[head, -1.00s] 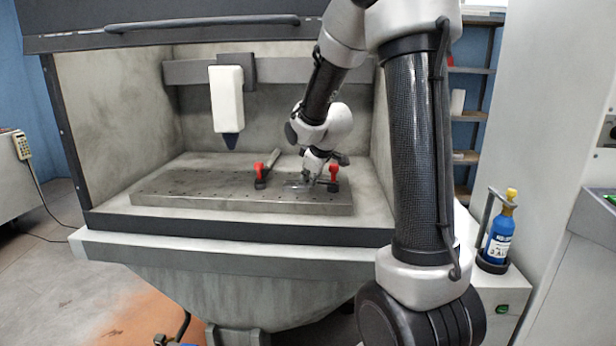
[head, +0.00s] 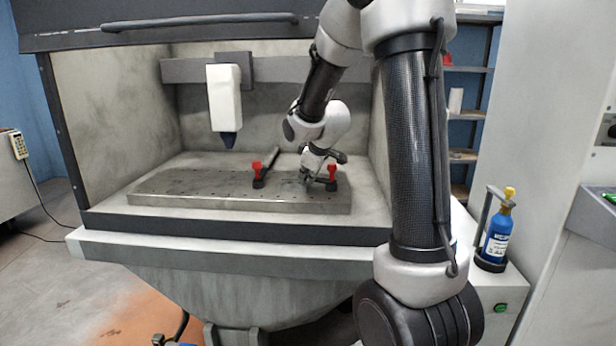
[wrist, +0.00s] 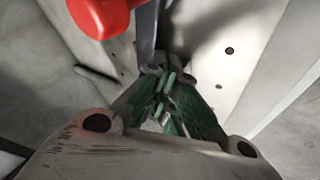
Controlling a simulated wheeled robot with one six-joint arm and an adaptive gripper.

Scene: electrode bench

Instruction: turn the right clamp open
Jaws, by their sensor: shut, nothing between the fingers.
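The right clamp (head: 332,171) has a red grip and stands on the right part of the perforated plate in the bench. In the wrist view its red grip (wrist: 98,14) shows large at the top left, with a dark grey bar (wrist: 147,32) beside it. My gripper (head: 306,182) is low over the plate, just left of the right clamp. In the wrist view its fingertips (wrist: 163,88) are together and empty, close to the lower end of the bar; I cannot tell whether they touch it. The left clamp (head: 257,172), also red, has its dark bar slanting up to the right.
A white tool head (head: 225,92) with a dark tip hangs above the plate's left half. The plate (head: 170,190) is bare on the left. The bench walls enclose the back and sides. A blue bottle (head: 497,238) stands outside at the right.

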